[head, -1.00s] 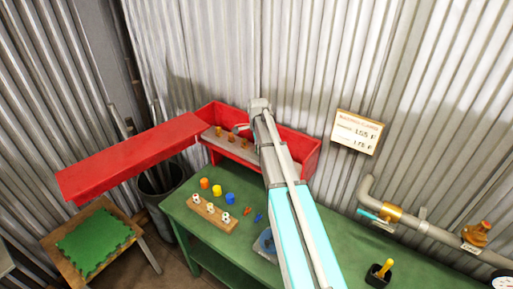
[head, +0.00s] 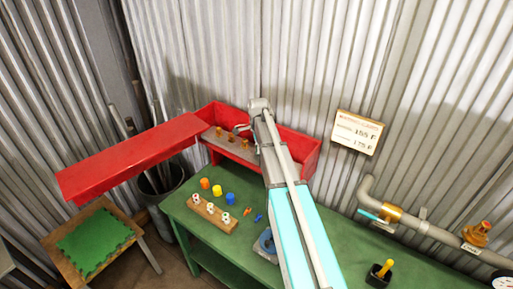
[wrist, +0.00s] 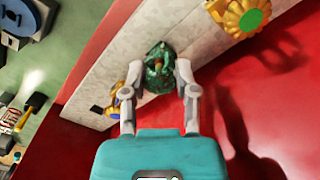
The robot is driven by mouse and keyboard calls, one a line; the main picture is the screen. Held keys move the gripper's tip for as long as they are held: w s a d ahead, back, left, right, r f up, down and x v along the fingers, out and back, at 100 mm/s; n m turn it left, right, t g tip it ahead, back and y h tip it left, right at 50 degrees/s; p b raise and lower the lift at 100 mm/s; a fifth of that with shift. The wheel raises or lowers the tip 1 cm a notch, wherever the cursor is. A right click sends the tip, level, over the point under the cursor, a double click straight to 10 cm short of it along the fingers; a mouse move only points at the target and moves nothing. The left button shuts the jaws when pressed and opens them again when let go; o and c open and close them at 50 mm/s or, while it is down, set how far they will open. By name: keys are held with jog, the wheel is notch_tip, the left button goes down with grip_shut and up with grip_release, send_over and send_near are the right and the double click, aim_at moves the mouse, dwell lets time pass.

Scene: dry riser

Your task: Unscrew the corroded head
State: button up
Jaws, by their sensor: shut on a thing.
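The corroded head (wrist: 157,56) is green and crusted, and it sits on a pale strip inside the red box. My gripper (wrist: 160,82) is shut on it, with one finger on each side, in the wrist view. A brass head (wrist: 240,14) stands on the same strip to the upper right. Another, partly hidden brass head (wrist: 117,98) is at the lower left. In the head view my arm covers the corroded head, and several brass-coloured heads show on the strip (head: 238,150) in the red box (head: 308,158).
The red box's open lid (head: 130,158) juts out to the left. The green bench (head: 190,215) carries a wooden block (head: 212,214) with white pieces, coloured caps, and a black holder (head: 379,275). A grey pipe (head: 425,228) with brass fittings runs at the right.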

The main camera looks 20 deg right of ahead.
grip_shut()
jog(key=shift+w+r+p, duration=0.1)
jog(key=shift+r+p, duration=0.5)
jog(key=shift+r+p, duration=1)
jog(key=shift+p, duration=0.05)
jog(key=shift+r+p, duration=2.4)
jog(key=shift+r, duration=0.05)
